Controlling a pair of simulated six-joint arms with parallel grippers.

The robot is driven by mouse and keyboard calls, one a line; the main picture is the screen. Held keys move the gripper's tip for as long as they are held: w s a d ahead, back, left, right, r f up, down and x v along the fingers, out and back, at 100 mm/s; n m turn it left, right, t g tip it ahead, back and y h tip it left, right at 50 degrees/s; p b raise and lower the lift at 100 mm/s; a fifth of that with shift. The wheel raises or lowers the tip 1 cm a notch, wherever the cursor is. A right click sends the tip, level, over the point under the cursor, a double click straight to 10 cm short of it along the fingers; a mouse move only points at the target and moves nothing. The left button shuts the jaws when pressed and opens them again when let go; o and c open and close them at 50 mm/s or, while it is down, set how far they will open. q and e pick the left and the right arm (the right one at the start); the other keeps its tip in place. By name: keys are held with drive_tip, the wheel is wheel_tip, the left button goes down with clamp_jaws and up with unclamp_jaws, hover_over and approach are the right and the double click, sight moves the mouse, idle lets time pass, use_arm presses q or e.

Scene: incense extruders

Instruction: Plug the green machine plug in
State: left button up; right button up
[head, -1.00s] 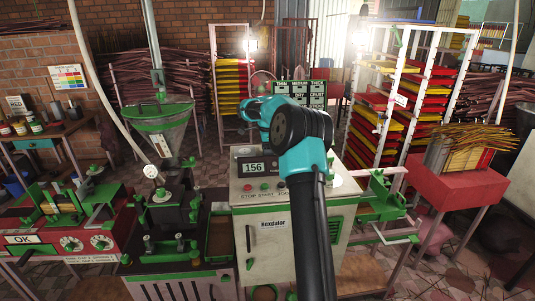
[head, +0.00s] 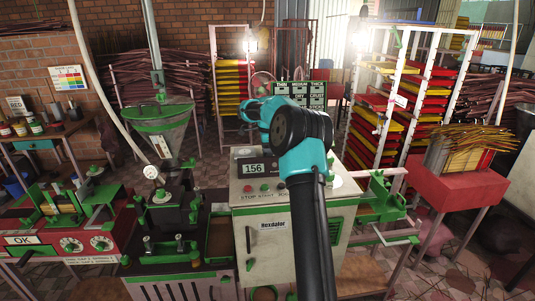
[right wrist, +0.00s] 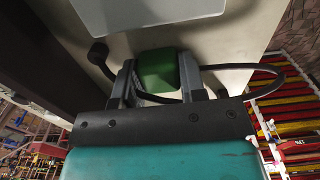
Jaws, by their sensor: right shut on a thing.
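The green plug (right wrist: 157,70) is between the two grey fingers of my right gripper (right wrist: 158,88) in the right wrist view, and the jaws are shut on it. A black cable (right wrist: 282,82) loops out to the right of the plug and passes under it. A dark round fitting (right wrist: 98,53) sits on the pale panel at upper left, with cable running from it. I cannot make out a socket or the plug's prongs. In the head view my right arm crosses in front of the white machine (head: 268,258) and the plug is not visible. My left gripper is not in view.
The white machine has a display reading 156 (head: 254,168). A green hopper (head: 160,125) and a dark extruder (head: 175,210) stand to its left. A tray rack (head: 405,105) and a red table (head: 465,190) are at right.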

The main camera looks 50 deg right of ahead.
drive_tip(key=shift+r, duration=0.15)
wheel_tip(320, 180, up, 10)
drive_tip(key=shift+f, duration=0.1)
idle(0.3)
idle(0.3)
hover_over(245, 152)
drive_tip(key=shift+w+f, duration=0.1)
drive_tip(key=shift+f, duration=0.15)
drive_tip(key=shift+f, duration=0.2)
drive_tip(key=shift+f, duration=2.75)
drive_tip(key=shift+f, duration=0.55)
idle(0.4)
